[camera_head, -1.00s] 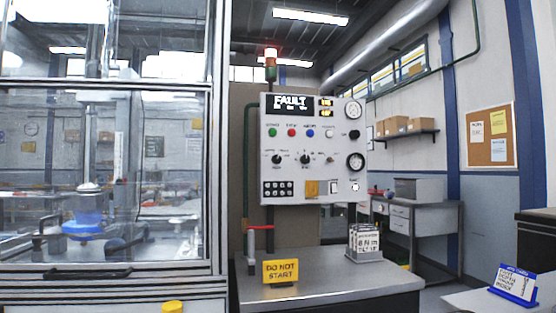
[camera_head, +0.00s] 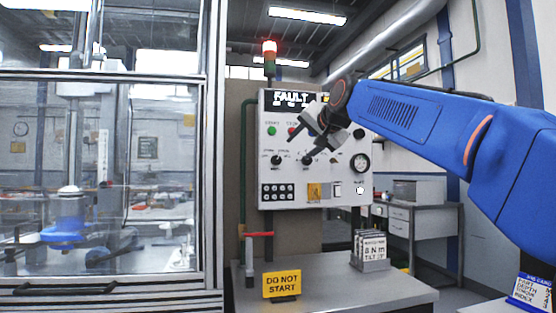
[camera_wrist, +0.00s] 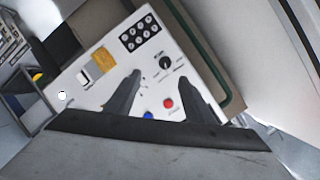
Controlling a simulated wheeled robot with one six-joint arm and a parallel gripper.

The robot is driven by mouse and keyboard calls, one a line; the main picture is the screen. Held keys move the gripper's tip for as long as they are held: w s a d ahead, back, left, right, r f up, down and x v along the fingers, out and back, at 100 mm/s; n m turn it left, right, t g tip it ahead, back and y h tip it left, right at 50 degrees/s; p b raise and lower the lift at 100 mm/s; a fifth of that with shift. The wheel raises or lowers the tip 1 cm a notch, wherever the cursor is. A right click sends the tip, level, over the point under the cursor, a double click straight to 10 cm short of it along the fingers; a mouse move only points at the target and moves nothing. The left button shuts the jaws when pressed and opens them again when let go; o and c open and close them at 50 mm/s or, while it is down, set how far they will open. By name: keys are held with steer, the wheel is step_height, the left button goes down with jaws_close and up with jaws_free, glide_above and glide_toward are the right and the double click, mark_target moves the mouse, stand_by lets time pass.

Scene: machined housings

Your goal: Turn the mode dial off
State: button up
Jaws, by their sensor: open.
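The white control panel (camera_head: 290,180) carries two black dials in its middle row, a left dial (camera_head: 277,160) and a right dial (camera_head: 307,160). Their labels are too small to read, so I cannot tell which is the mode dial. My gripper (camera_head: 300,148) is open in front of the panel, one finger close to the right dial. In the wrist view, my open gripper (camera_wrist: 157,76) faces the panel (camera_wrist: 115,85). The left dial (camera_wrist: 166,62) shows just beyond the fingertips. The right dial is not visible there, probably behind a finger.
A red button (camera_wrist: 168,103) and a blue button (camera_wrist: 148,115) lie between my fingers in the wrist view. Below the panel, a bench (camera_head: 330,289) holds a yellow DO NOT START sign (camera_head: 282,284) and a card holder (camera_head: 371,250). A glazed enclosure (camera_head: 211,200) stands left.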

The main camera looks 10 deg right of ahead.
mark_target(277, 159)
steer(key=x, duration=0.6)
steer(key=r+x, duration=0.1)
steer(key=x, duration=0.5)
steer(key=r+x, duration=0.1)
steer(key=x, duration=0.5)
steer(key=shift+w+d+r, duration=0.1)
steer(key=shift+w, duration=0.2)
steer(key=c, duration=1)
